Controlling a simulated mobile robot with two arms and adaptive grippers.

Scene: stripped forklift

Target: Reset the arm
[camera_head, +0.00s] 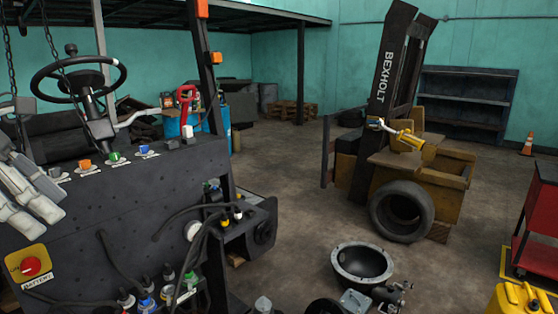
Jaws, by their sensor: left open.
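My left gripper (42,208) is at the left edge, its pale grey fingers pointing down and to the right. It is open, and I see nothing between its fingers. It shows in front of the dark forklift panel (120,215), above the yellow battery switch with a red knob (30,266). I cannot tell whether it touches the panel. The stripped forklift's steering wheel (78,72) stands above and behind it. A row of coloured knobs, including an orange one (84,165), lies to its right. My right gripper is out of view.
Cables and connectors (170,285) hang on the panel's lower front. A black bowl-shaped housing (362,264) lies on the floor. A mast marked BEXHOLT (385,75) and a tyre (402,211) stand beyond. A red cart (537,225) and yellow can (520,299) are at right. Open floor lies between.

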